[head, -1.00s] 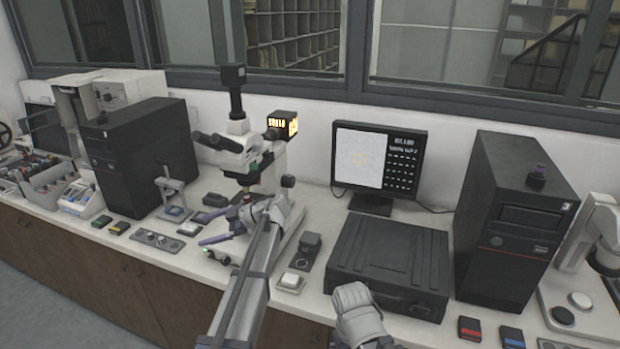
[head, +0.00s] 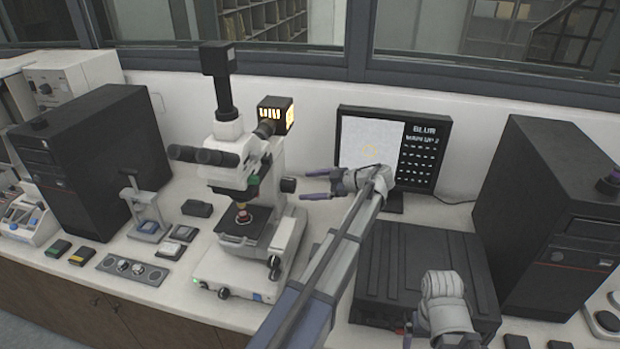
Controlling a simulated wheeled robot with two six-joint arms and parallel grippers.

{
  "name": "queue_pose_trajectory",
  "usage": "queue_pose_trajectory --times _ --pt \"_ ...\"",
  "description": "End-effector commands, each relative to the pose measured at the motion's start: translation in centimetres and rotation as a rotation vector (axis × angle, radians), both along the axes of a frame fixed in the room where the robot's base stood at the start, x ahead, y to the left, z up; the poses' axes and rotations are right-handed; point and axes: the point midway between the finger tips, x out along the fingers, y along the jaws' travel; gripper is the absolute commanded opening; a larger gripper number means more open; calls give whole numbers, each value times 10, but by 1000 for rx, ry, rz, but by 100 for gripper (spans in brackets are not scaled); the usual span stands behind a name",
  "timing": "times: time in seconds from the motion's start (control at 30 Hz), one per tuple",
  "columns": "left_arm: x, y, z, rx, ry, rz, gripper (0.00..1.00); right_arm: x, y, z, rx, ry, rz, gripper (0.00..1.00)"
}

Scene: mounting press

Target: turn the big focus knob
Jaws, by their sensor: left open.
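The microscope (head: 240,160) stands upright on the bench, left of centre. A black round knob (head: 288,185), seemingly the big focus knob, sticks out from the right side of its upright arm. Smaller dark knobs (head: 274,267) show lower, at the right front of the base. My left gripper (head: 305,185) is open and empty just right of the black knob, its two purple-grey fingers pointing left towards it. Whether they touch it I cannot tell. My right gripper (head: 408,332) is at the bottom edge, mostly hidden behind its own wrist.
A monitor (head: 423,160) reading "BLUR" stands behind my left wrist. A flat black case (head: 415,255) lies in front of it, below my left forearm. Black computer towers (head: 95,155) stand at both sides. A small stand (head: 145,212) and control panel (head: 132,268) are left of the microscope.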

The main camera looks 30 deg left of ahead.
Motion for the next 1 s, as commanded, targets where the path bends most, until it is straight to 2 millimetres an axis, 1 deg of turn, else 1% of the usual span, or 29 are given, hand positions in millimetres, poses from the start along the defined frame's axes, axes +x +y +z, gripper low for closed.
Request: queue_pose_trajectory --times 0.03,0.23,0.33,0.7,0.83,1.0 --pt "0 0 -3 0 0 0 94 0 0 -3 0 0 0 93" --pt "0 0 -3 0 0 0 94 0 0 -3 0 0 0 93" --pt "-1 6 -6 0 0 0 94 0 0 -6 0 0 0 93" --pt "-5 56 -27 0 -1 1 94 0 0 -27 0 0 0 93" --pt "-5 67 -30 0 0 1 94 0 0 -30 0 0 0 93" --pt "-6 72 -31 0 0 -1 94 0 0 -31 0 0 0 93"
